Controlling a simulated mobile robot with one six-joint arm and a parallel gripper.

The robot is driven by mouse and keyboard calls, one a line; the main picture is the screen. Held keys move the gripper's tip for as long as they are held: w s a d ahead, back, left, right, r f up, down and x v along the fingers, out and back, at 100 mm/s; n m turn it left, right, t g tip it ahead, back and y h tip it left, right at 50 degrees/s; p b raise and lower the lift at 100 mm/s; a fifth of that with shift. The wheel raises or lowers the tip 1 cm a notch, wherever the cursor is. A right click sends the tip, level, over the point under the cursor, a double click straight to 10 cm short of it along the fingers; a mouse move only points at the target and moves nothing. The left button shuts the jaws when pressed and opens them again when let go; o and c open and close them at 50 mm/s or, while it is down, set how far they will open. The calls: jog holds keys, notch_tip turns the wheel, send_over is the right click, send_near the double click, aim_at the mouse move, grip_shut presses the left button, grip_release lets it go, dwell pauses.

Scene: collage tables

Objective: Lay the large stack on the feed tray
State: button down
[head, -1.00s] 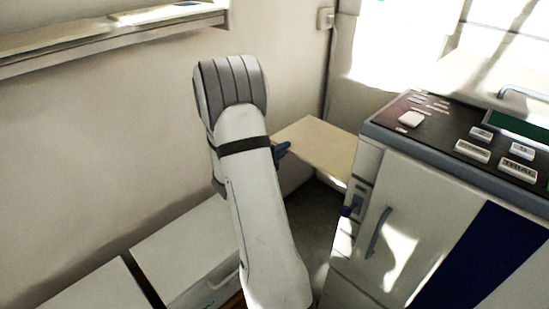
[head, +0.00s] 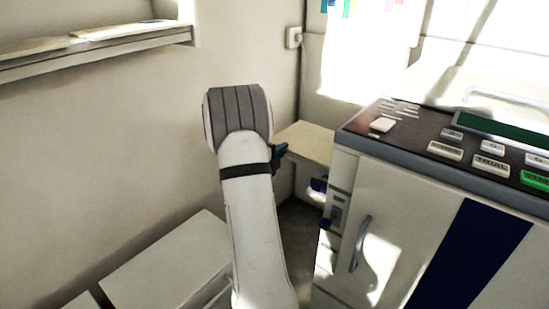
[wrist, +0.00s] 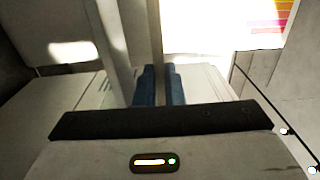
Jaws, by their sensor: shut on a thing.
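My gripper (wrist: 160,85) shows two blue fingers close together in the wrist view, shut on a thin, pale thing seen edge-on (wrist: 155,35). I take it for the large stack, but cannot make out its sheets or size.
The copier (head: 400,220), with a dark button panel (head: 425,135), fills the right. A low white cabinet (head: 165,260) stands at lower left. A wall shelf (head: 95,42) is at upper left. A narrow dark floor gap lies between my arm and the copier.

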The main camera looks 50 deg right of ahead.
jog(key=shift+a+f+b, duration=0.1)
jog(key=shift+f+b, duration=0.9)
jog(key=shift+f, duration=1.75)
jog(key=c, duration=1.5)
grip_release()
jog(key=shift+f, duration=0.1)
jog(key=shift+o, duration=0.2)
jog(key=shift+a, duration=0.15)
jog(key=a+p, duration=0.2)
jog(key=a, duration=0.5)
jog(key=shift+s+a, duration=0.3)
